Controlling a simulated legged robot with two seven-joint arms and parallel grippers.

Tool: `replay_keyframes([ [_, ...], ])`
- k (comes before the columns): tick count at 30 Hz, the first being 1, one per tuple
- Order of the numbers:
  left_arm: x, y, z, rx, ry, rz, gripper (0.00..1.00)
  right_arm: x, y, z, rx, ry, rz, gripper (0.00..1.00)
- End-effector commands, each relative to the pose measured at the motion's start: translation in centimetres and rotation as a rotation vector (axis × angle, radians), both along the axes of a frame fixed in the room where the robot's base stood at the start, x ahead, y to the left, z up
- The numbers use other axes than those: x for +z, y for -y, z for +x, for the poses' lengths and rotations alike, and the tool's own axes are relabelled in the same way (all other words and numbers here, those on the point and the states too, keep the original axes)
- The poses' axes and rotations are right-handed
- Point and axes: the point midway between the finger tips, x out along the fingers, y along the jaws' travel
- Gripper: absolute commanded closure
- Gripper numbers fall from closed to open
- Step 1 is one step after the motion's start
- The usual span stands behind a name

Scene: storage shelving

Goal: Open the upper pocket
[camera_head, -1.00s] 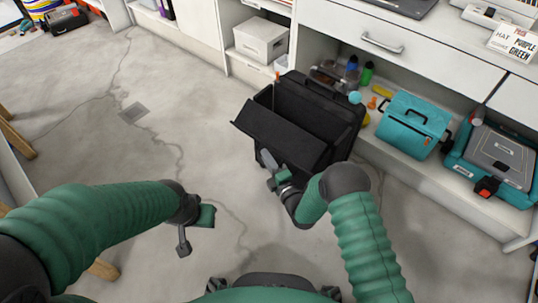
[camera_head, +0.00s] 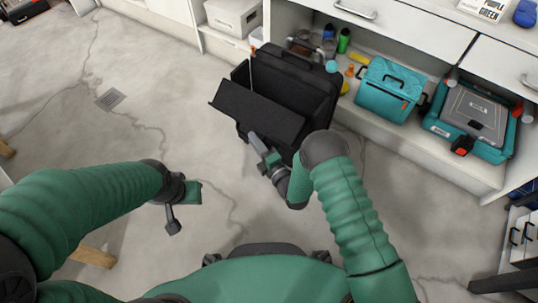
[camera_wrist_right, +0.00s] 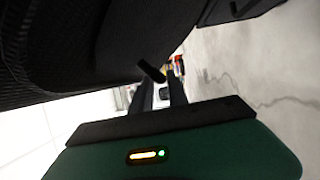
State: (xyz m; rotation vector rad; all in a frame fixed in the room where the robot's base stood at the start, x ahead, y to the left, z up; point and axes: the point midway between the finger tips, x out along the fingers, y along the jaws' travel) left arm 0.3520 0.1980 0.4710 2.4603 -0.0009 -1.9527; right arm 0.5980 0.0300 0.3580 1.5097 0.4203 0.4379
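A black bag (camera_head: 312,92) stands upright on the floor in front of the shelving. Its large front flap (camera_head: 258,110) leans outward, with a gap behind it. My right gripper (camera_head: 258,145) is just below the flap's lower edge; I cannot tell whether it touches. In the right wrist view, its two dark fingers (camera_wrist_right: 162,92) are apart. Dark bag fabric (camera_wrist_right: 75,45) fills the upper left there, and a small black tab (camera_wrist_right: 151,71) shows near the fingertips. My left gripper (camera_head: 180,212) is over bare floor, away from the bag; its opening is unclear.
A turquoise case (camera_head: 388,95) and a turquoise-and-grey toolbox (camera_head: 472,118) sit on the low shelf to the right of the bag. A white box (camera_head: 232,17) is on the shelf behind. The floor left of the bag is clear, with a drain grate (camera_head: 110,99).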

Motion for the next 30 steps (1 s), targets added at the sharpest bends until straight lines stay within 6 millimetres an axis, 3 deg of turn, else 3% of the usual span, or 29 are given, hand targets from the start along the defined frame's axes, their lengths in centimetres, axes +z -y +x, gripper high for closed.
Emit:
replay_keyframes([
  [1,1.7,0.0,0.0,0.0,0.0,0.0,0.67,0.7,0.8,-1.3,0.0,-0.006,-0.003,0.8],
  [3,2.7,0.0,0.0,0.0,0.0,0.0,0.67,0.6,1.9,-3.2,0.0,-0.008,-0.004,0.8],
  [9,5.1,0.0,0.0,0.0,0.0,0.0,0.67,0.3,4.9,-8.0,0.0,-0.008,-0.004,0.8],
  [13,5.9,0.0,0.0,0.0,0.0,0.0,0.67,0.1,6.2,-10.2,0.0,-0.006,-0.004,0.8],
  [18,6.1,0.0,0.0,0.0,0.0,0.0,0.67,-0.2,6.9,-11.2,0.0,-0.003,-0.002,0.8],
  [30,6.0,0.0,0.0,0.0,0.0,0.0,0.67,-0.2,6.9,-11.2,-0.001,-0.003,-0.002,0.8],
])
